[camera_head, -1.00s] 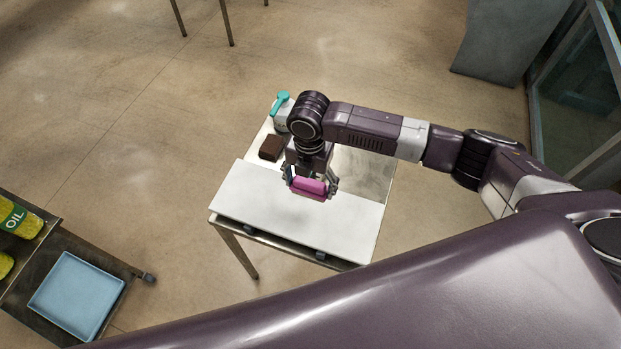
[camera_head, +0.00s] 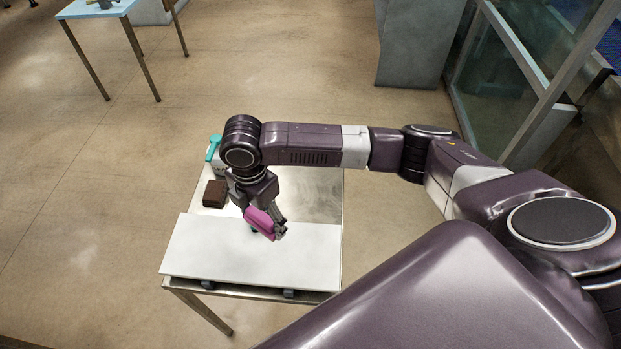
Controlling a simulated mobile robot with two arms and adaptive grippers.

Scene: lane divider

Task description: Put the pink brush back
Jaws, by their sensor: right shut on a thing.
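The pink brush (camera_head: 259,222) is held in my right gripper (camera_head: 268,226), which is shut on it. The brush is tilted and looks a little above the white board (camera_head: 220,258). Whether it touches the board is hard to tell. The board lies across the near part of a small metal table (camera_head: 315,190). The fingers and wrist hide part of the brush. My left gripper is not in view.
A brown block (camera_head: 215,194) and a white container with a teal handle (camera_head: 213,148) are on the table behind the gripper. A light blue table (camera_head: 97,8) stands far back left. A grey block (camera_head: 410,45) and glass panels (camera_head: 500,80) are at the back right. The floor at left is clear.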

